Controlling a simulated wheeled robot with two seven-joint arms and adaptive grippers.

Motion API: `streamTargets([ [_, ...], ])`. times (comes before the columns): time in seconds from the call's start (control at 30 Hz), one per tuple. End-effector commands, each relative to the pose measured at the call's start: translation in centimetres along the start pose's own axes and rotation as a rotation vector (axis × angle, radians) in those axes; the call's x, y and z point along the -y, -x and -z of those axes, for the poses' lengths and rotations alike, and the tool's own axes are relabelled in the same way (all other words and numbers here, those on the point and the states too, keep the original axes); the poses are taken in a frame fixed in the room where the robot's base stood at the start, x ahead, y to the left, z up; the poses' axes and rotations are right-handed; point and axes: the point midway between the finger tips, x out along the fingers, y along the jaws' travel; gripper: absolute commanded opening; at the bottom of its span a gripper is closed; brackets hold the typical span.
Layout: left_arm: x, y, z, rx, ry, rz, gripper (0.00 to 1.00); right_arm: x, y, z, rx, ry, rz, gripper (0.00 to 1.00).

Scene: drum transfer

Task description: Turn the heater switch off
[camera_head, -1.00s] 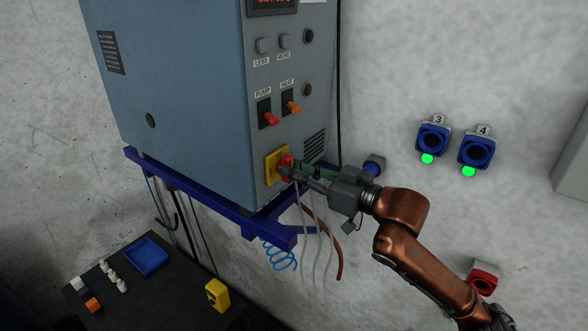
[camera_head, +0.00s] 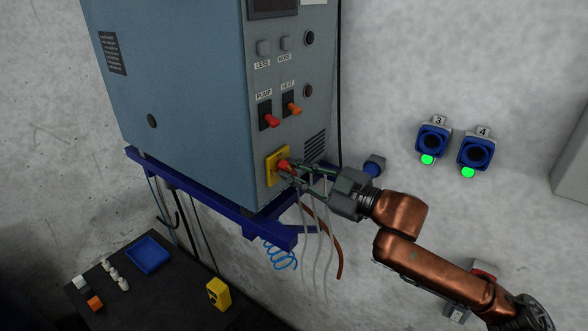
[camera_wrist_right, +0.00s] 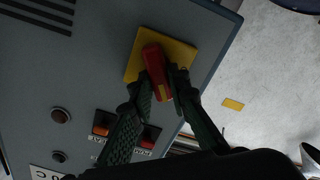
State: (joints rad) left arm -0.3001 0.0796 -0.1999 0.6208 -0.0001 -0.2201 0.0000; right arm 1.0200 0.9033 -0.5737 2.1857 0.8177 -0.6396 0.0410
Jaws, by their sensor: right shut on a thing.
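The heater is a blue-grey cabinet (camera_head: 185,90) on the wall. Its front panel has a red rotary switch (camera_head: 284,165) on a yellow plate (camera_head: 271,173), low on the panel. My right gripper (camera_head: 292,172) is at this switch. In the right wrist view the red handle (camera_wrist_right: 155,65) lies between the fingers of my right gripper (camera_wrist_right: 162,88), which are shut on it. Above are an orange HEAT switch (camera_head: 293,108) and a red PUMP switch (camera_head: 271,120). The display (camera_head: 272,8) is dark. My left gripper does not show.
A blue bracket (camera_head: 200,200) carries the cabinet; hoses (camera_head: 325,235) hang below. Blue sockets 3 (camera_head: 432,140) and 4 (camera_head: 475,152) with green lights are on the wall at right. A dark table (camera_head: 165,295) at lower left holds a blue tray (camera_head: 148,255) and a yellow block (camera_head: 218,293).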

Motion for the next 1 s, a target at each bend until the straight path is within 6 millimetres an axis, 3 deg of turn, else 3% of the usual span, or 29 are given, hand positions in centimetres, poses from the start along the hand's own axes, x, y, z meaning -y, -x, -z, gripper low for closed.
streamTargets([
  [0.6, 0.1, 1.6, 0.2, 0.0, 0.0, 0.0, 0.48, 0.3, 0.0, 0.0, 0.002, 0.583, 0.0, 0.0],
  [1.0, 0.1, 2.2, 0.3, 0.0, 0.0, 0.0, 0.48, 0.4, 0.0, -0.2, 0.001, 0.856, 0.0, 0.0],
])
